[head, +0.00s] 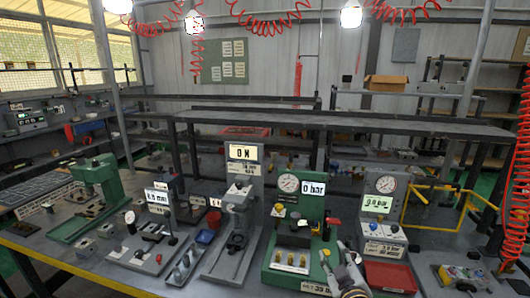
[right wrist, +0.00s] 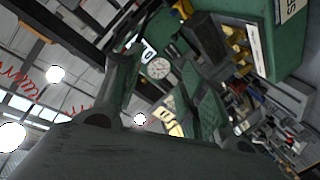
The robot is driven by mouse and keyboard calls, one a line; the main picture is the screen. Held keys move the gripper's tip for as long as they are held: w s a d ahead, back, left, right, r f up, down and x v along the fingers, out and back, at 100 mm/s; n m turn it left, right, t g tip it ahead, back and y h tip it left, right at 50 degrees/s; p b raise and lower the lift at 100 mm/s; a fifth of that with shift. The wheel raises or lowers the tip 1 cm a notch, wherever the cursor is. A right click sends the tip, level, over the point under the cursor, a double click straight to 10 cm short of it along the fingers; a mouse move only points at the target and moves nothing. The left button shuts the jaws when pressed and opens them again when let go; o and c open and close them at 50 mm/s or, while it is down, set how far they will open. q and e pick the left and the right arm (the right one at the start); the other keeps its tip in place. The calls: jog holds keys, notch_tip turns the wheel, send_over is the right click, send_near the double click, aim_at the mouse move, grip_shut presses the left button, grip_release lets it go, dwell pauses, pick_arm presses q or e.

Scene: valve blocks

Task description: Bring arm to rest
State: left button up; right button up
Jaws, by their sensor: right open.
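My right gripper (head: 338,262) comes in at the bottom of the head view, just right of the front of a green test station (head: 318,230). Its fingers are apart with nothing visible between them. In the right wrist view the open fingers (right wrist: 165,95) point up toward the green station (right wrist: 290,35) and its round gauge (right wrist: 158,68). I cannot tell whether a finger touches the station. The station has a "0 bar" display (head: 314,188), and a dark block (head: 293,236) sits in it. My left gripper is not in view.
A grey press station (head: 232,235) stands to the left, and a gauge station (head: 380,215) with a red tray (head: 390,276) to the right. A green press (head: 100,185) is at the far left. A yellow frame (head: 437,212) stands at the right. The bench is crowded.

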jog(key=s+d+f+m+g, duration=0.1)
jog(key=s+f+g, duration=0.1)
jog(key=s+f, duration=0.1)
jog(key=s+d+f+m+g, duration=0.1)
jog(key=s+f+g, duration=0.1)
jog(key=s+f, duration=0.2)
jog(key=s+d+f+m+g, duration=0.1)
jog(key=s+f+g, duration=0.2)
jog(key=s+f, duration=0.1)
jog(key=shift+f+h, duration=0.4)
jog(key=shift+f, duration=0.5)
jog(key=s+a+f+m+g+y, duration=0.1)
jog(key=s+f+g, duration=0.5)
jog(key=s, duration=0.6)
notch_tip(320, 180, down, 33)
jog(key=s+d, duration=0.1)
jog(key=s, duration=0.1)
jog(key=s+d+f+g, duration=0.1)
jog(key=s+d+f, duration=0.1)
jog(key=s+f, duration=0.7)
jog(key=s+d+f, duration=0.3)
jog(key=s+f, duration=0.7)
jog(key=s, duration=0.3)
jog(key=shift+d+f+g, duration=0.25)
jog(key=shift+d+g, duration=0.1)
jog(key=shift+g, duration=0.05)
